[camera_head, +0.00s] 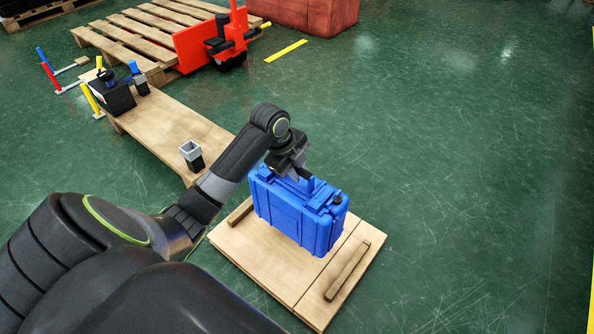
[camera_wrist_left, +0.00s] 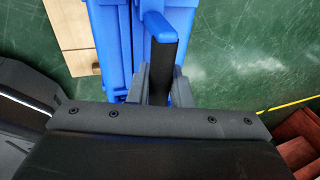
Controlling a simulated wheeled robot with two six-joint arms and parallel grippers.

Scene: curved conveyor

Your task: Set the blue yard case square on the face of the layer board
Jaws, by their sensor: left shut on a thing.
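The blue yard case (camera_head: 297,212) is upright over the layer board (camera_head: 262,262), a pale wooden board on the floor with a batten along each of two opposite sides. My left gripper (camera_head: 300,174) is above the case and shut on its top handle. In the left wrist view the case (camera_wrist_left: 112,45) fills the top left, with my left gripper (camera_wrist_left: 160,55) at its handle. The case's lower edge is close to the board face between the battens; I cannot tell whether it touches. My right gripper is not in view.
A low wooden bench (camera_head: 165,122) holds a black box (camera_head: 113,97) and a small grey-topped cup (camera_head: 192,155). Behind are a wooden pallet (camera_head: 130,37), a red pallet truck (camera_head: 195,47) and a red crate (camera_head: 315,12). Green floor to the right is clear.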

